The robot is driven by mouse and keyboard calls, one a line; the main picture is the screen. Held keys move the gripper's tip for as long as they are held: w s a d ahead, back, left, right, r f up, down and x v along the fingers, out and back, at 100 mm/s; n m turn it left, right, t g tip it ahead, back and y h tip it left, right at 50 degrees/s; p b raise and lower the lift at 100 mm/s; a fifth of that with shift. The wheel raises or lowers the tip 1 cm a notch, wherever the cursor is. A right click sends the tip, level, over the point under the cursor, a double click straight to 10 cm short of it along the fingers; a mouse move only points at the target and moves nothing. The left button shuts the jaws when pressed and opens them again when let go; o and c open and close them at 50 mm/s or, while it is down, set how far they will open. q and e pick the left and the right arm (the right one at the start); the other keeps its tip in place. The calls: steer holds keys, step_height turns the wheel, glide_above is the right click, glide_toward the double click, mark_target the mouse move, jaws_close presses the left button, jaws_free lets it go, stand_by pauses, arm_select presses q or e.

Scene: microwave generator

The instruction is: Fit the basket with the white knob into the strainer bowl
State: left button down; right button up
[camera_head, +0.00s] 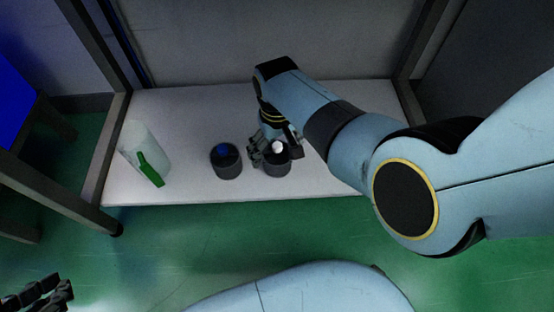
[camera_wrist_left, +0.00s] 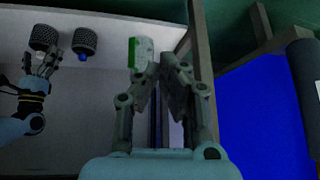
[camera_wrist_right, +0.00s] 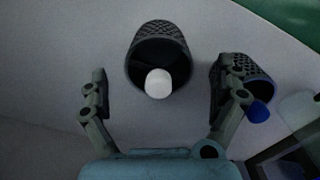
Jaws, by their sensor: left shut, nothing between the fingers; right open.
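The basket with the white knob (camera_head: 277,168) is a dark mesh cup on the white shelf. It shows large in the right wrist view (camera_wrist_right: 158,45), its white knob (camera_wrist_right: 158,83) at the near rim. My right gripper (camera_head: 266,150) is open at this basket; in the right wrist view its fingers (camera_wrist_right: 160,78) stand on either side, apart from it. My left gripper (camera_head: 42,294) is shut and empty at the lower left, away from the shelf; its fingers fill the middle of the left wrist view (camera_wrist_left: 170,75). I cannot make out a separate strainer bowl.
A similar dark basket with a blue knob (camera_head: 227,164) stands close to the left of the white-knobbed one. A pale translucent container with a green strip (camera_head: 140,150) stands further left. Frame posts (camera_head: 112,150) bound the shelf. The shelf's front strip is clear.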

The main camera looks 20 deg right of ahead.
mark_target(277, 155)
step_height(277, 155, down, 2)
steer(key=shift+f+b, duration=0.1)
steer(key=shift+b, duration=0.7)
steer(key=shift+f+b, duration=0.5)
steer(key=shift+f, duration=0.2)
arm_select(q)
steer(key=f+t, duration=0.1)
steer(key=s+f+t, duration=0.1)
steer(key=t, duration=0.1)
steer(key=f+t, duration=0.1)
steer(key=shift+s+d, duration=0.2)
steer(key=shift+d, duration=0.05)
arm_select(e)
steer(key=shift+c, duration=0.3)
steer(key=shift+d, duration=0.1)
steer(key=c, duration=1.2)
